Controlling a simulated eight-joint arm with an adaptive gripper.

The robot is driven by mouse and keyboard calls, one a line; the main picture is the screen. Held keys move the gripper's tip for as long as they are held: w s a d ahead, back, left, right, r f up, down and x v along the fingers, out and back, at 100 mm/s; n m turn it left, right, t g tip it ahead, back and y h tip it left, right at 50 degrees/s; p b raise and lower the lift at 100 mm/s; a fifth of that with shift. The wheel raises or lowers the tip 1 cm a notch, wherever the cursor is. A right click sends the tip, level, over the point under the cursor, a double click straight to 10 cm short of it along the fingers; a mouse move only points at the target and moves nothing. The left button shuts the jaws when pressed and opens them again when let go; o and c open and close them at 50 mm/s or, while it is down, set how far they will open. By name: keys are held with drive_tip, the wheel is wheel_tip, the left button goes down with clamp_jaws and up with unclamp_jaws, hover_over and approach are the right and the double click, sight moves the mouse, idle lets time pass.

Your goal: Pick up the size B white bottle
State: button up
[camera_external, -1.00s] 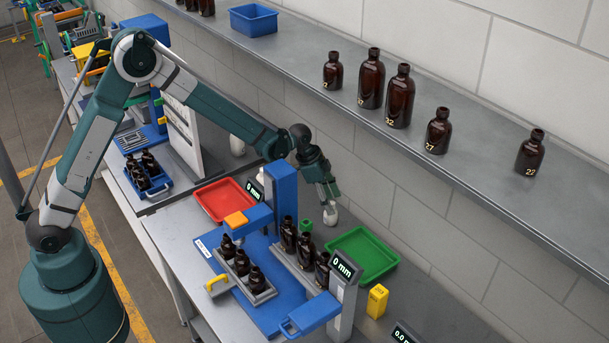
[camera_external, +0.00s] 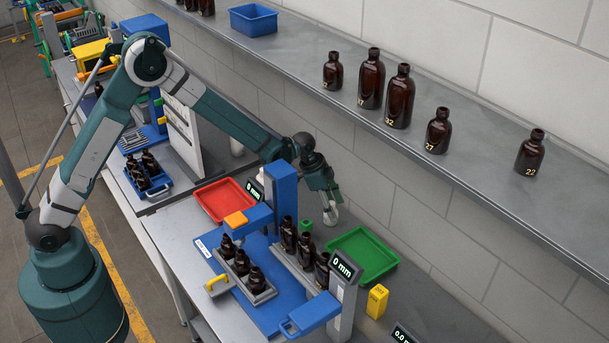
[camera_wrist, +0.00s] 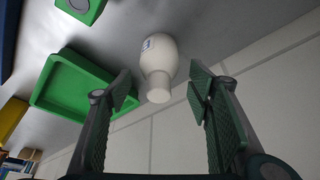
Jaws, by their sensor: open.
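The label is too small to read. My gripper (camera_wrist: 160,92) is open, with one finger on each side of the bottle's neck and a gap on both sides. In the external view my gripper (camera_external: 329,204) is low over the back of the bench, beside the wall. The bottle (camera_external: 331,214) is mostly hidden there by the fingers.
A green tray (camera_external: 363,254) lies just right of my gripper, and a small green block (camera_external: 306,224) is close on its left. A blue column (camera_external: 284,192) and brown bottles (camera_external: 289,235) stand in front. The wall and a high shelf (camera_external: 470,175) are behind.

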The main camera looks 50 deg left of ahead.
sight(337, 214)
drive_tip(key=shift+x, duration=1.85)
drive_tip(key=shift+d, duration=0.1)
drive_tip(key=c, duration=1.1)
